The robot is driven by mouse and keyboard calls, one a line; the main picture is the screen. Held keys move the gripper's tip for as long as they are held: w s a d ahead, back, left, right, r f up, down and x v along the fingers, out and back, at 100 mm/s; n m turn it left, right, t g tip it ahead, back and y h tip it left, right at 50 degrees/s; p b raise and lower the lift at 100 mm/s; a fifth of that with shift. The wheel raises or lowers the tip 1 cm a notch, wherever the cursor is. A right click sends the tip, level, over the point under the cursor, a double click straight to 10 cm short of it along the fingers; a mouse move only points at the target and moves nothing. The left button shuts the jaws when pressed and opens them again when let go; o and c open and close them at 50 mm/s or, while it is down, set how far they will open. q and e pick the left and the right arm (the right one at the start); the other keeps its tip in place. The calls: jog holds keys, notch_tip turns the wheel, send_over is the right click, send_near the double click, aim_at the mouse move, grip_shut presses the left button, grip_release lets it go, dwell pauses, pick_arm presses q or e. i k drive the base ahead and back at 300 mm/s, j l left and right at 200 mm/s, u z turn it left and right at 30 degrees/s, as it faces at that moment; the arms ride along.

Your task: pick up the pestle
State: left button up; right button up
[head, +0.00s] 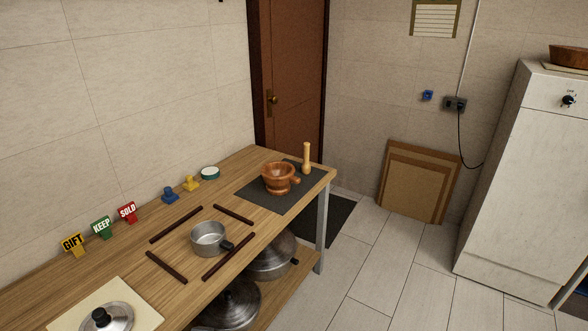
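The pestle (306,158) is a pale yellow wooden piece standing upright near the far right end of the wooden table, with its wider end down. It stands just behind and right of a brown mortar (278,178), apart from it as far as I can see. The mortar sits on a dark mat (256,202). Neither of my grippers is in view.
On the table (200,282) a small pot (209,239) stands between dark wooden strips. GIFT, KEEP and SOLD signs (102,229) line the wall side. A lid (104,318) lies at the near end. Larger pots (274,258) stand below. Floor to the right is clear.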

aim_at(306, 167)
jog(key=i+l+u, duration=0.3)
jog(key=i+l, duration=0.5)
jog(key=i, duration=0.15)
jog(key=i+l+u, duration=0.25)
jog(key=i+l, duration=0.55)
jog(key=l, duration=0.15)
